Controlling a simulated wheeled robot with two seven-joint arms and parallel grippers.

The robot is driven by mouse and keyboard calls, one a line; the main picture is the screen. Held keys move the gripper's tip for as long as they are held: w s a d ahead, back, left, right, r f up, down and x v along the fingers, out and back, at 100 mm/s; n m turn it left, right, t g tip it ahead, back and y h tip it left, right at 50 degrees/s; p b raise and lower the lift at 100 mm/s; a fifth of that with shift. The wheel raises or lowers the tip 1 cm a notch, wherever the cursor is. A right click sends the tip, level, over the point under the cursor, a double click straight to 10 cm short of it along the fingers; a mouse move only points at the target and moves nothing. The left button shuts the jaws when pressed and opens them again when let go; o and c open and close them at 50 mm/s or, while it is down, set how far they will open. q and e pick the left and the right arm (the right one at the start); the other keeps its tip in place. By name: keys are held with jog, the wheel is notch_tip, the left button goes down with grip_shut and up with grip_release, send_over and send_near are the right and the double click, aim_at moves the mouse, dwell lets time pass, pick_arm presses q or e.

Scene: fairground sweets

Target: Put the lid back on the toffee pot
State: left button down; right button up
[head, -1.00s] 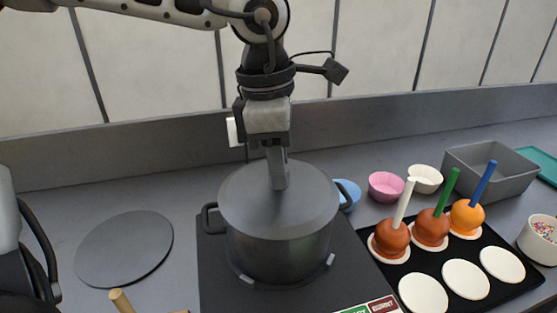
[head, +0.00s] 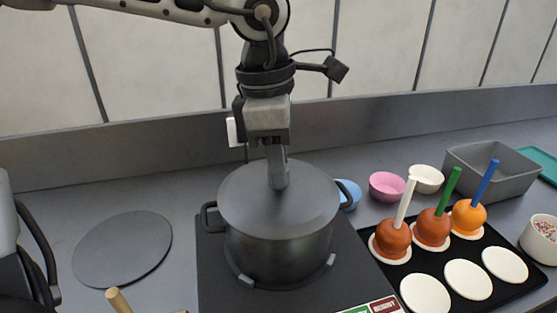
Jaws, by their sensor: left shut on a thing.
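The toffee pot (head: 279,258) is a dark grey pot with two side handles, standing on a black hob. Its grey lid (head: 245,205) lies over the pot's mouth and looks level, with its edge along the rim. My left gripper (head: 278,182) points straight down at the lid's middle and is shut, its fingertips at the lid's centre. The lid's knob is hidden by the fingers. My right gripper is not in view.
A flat grey disc (head: 122,249) lies on the counter at left. At right, a black tray (head: 437,262) holds several toffee apples and white discs. Behind are a pink cup (head: 387,187), a white cup (head: 425,178) and a grey bin (head: 486,180). A wooden handle (head: 118,300) shows at front left.

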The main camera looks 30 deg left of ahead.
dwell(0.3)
pick_arm(q)
jog(key=c, duration=0.6)
grip_release()
jog(key=shift+o, duration=0.2)
jog(key=shift+r, duration=0.1)
jog(key=shift+r+p, duration=1.1)
jog(key=shift+r, duration=0.4)
jog(key=shift+r+p, duration=1.25)
jog(key=shift+r, duration=0.65)
